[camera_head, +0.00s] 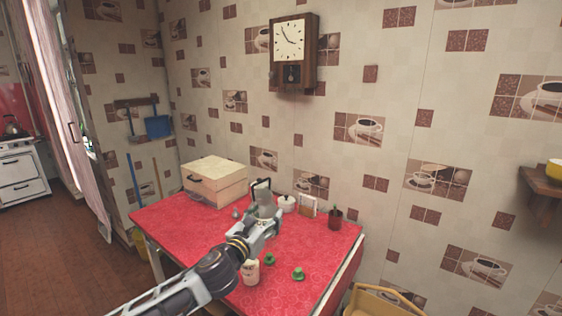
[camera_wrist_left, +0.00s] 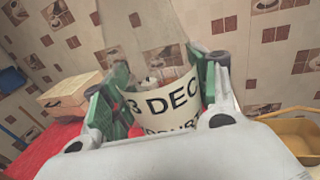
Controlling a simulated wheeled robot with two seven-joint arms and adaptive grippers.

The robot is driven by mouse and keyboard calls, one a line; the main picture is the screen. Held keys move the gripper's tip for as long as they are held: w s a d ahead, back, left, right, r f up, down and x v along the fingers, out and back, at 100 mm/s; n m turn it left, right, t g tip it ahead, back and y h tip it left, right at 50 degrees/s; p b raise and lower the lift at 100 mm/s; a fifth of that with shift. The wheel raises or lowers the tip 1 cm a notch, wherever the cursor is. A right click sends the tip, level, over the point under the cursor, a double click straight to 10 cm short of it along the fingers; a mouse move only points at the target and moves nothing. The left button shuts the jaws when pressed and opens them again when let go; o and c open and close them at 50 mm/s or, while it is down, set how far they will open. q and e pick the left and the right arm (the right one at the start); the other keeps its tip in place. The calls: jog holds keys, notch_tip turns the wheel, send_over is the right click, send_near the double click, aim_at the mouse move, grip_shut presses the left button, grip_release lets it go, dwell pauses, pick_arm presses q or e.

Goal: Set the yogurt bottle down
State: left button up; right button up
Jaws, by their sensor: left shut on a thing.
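The yogurt bottle (camera_wrist_left: 172,98) is clear glass with a cream label reading "3 DEC" and part of another word. In the left wrist view it stands between the two green-padded fingers of my left gripper (camera_wrist_left: 158,84), which is shut on it. Its lower part is hidden by the gripper body. In the head view my left gripper (camera_head: 263,196) is over the back part of the red table (camera_head: 185,230). The bottle is hard to make out there, and I cannot tell whether its base touches the cloth. My right gripper is not in view.
A wooden box (camera_head: 215,181) stands at the table's back left. A white pot (camera_head: 287,203), a small card-like item (camera_head: 307,206) and a dark jar (camera_head: 335,217) line the back right. A pale cup (camera_head: 250,272) and two green items (camera_head: 298,273) are nearer. The left front cloth is clear.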

pick_arm(q)
jog(key=shift+s+a+r+n+y, duration=0.2)
jog(key=shift+a+r+n+y, duration=0.15)
jog(key=shift+a+r, duration=0.6)
jog(key=s+a+f+n+t+y, duration=0.1)
jog(key=s+a+f+y, duration=0.15)
jog(key=a, duration=0.35)
jog(key=s+a+f+n+y, duration=0.1)
jog(key=a+f+n+y, duration=0.15)
jog(key=a, duration=0.35)
jog(key=s+a+f, duration=0.1)
jog(key=s+f, duration=0.2)
jog(key=f, duration=0.4)
jog(key=s+a+f+y+p, duration=0.1)
jog(key=s+f, duration=0.3)
jog(key=f, duration=0.4)
jog(key=shift+s+a+f+p, duration=0.15)
jog(key=shift+a+f+p, duration=0.15)
jog(key=shift+a, duration=0.35)
